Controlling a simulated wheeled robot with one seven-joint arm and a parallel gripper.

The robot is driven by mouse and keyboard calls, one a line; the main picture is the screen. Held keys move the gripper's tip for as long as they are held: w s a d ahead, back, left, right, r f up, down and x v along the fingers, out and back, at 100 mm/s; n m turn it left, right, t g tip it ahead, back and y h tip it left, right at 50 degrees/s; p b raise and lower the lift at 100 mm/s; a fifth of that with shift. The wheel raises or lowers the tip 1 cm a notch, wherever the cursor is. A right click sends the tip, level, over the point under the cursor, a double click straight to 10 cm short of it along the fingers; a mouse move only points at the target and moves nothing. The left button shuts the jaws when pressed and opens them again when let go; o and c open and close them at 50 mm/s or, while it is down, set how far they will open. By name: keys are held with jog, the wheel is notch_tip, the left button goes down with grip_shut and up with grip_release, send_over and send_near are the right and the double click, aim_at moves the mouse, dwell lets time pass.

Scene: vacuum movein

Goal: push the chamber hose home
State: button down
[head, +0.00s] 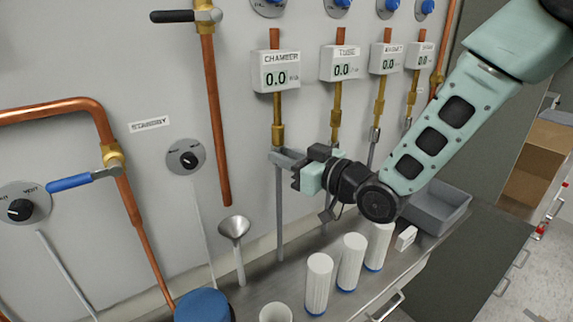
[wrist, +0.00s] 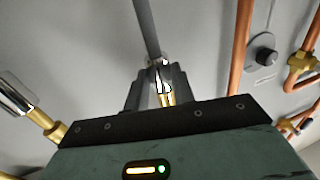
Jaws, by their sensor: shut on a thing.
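The chamber gauge box (head: 276,72) reads 0.0, and its brass port (head: 278,130) points down below it. My gripper (head: 284,158) is shut just under that port, around the top of the grey chamber hose (head: 280,215), which hangs straight down. In the wrist view the fingers (wrist: 160,85) flank the hose's silver end (wrist: 161,72), with brass (wrist: 167,99) in line below it in the picture and the grey hose (wrist: 146,25) above. The silver end and brass appear to meet, but the fingers hide part of the joint, so I cannot tell how fully they are joined.
The tube gauge (head: 340,64) and its line stand just right, behind my gripper. A copper pipe (head: 214,120) and a funnel (head: 234,228) are to the left. White cylinders (head: 318,280) and a grey bin (head: 434,205) stand on the bench below.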

jog(key=c, duration=1.2)
grip_release()
jog(key=shift+r, duration=0.35)
jog(key=shift+o, duration=0.2)
jog(key=shift+f, duration=0.1)
jog(key=shift+d, duration=0.15)
jog(key=b+v, duration=1.6)
jog(key=v, duration=0.1)
jog(key=shift+f, duration=0.25)
jog(key=shift+s, duration=0.1)
